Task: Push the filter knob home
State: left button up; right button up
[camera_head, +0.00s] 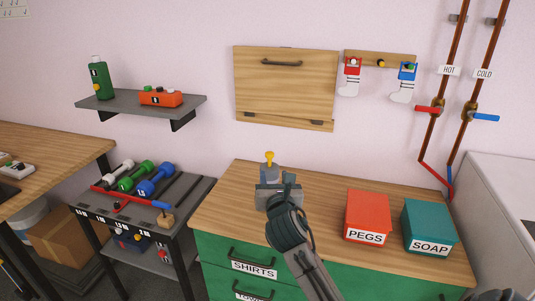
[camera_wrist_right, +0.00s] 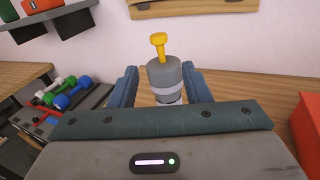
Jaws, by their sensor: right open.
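The yellow filter knob (camera_head: 269,158) stands upright on top of a small grey cylinder on the wooden counter. In the right wrist view the knob (camera_wrist_right: 158,45) sticks up from the grey cylinder (camera_wrist_right: 165,75), which has a pale band lower down. My right gripper (camera_head: 271,178) is open, with its two fingers on either side of the cylinder in the wrist view; I cannot tell whether they touch it. The cylinder's base is hidden behind the gripper body. My left gripper is out of view.
A red PEGS box (camera_head: 367,214) and a teal SOAP box (camera_head: 429,226) stand to the right on the counter (camera_head: 215,220). A dumbbell rack (camera_head: 190,200) is at the left. A folded wooden wall panel (camera_head: 285,85) hangs above. Counter behind the gripper is clear.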

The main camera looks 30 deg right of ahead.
aim_at(270, 156)
jog(key=shift+n, duration=0.4)
jog(key=x, duration=0.3)
jog(key=r+p+x, duration=0.1)
jog(key=x, duration=0.7)
jog(key=shift+w+r+p, duration=0.1)
jog(key=shift+r+p, duration=0.15)
jog(key=shift+p, duration=0.15)
